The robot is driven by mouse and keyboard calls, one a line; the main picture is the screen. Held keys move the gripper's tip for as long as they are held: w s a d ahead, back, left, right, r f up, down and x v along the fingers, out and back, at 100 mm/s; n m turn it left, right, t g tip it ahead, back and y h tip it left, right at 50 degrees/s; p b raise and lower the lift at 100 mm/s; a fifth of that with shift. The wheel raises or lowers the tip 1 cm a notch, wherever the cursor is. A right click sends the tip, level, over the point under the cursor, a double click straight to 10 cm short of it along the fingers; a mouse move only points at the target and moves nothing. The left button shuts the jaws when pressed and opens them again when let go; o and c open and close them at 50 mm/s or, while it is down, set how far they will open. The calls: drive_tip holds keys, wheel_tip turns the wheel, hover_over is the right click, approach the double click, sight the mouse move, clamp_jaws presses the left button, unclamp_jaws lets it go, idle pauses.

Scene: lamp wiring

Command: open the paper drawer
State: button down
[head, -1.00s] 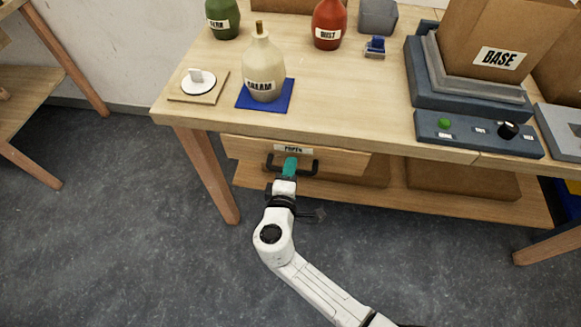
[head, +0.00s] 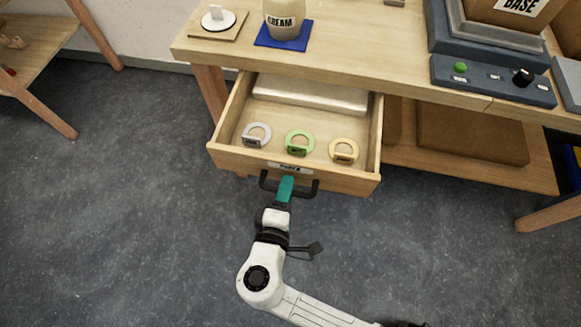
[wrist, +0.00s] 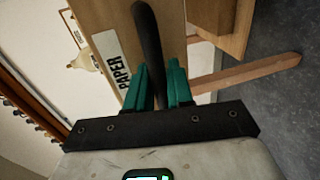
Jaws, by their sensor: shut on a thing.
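The paper drawer (head: 230,157) is pulled well out from under the wooden workbench in the head view. It has a "PAPER" label (head: 289,168) and a black bar handle (head: 306,190) on its front. My gripper (head: 286,184), with teal fingers, is shut on the handle. In the wrist view the handle (wrist: 148,45) runs between the fingers (wrist: 162,82), beside the label (wrist: 112,65).
On the bench (head: 350,50) stand a cream bottle (head: 284,18) on a blue mat (head: 283,40) and a blue-grey control panel (head: 490,82). The floor in front is clear.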

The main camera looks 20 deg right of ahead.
drive_tip(key=shift+f+v, duration=0.25)
drive_tip(key=shift+v, duration=0.85)
drive_tip(key=c, duration=1.1)
unclamp_jaws()
drive_tip(key=shift+c, duration=0.2)
drive_tip(key=v, duration=1)
drive_tip(key=shift+s+a+b, duration=0.25)
drive_tip(key=shift+s+b, duration=0.05)
drive_tip(key=shift+s, duration=0.05)
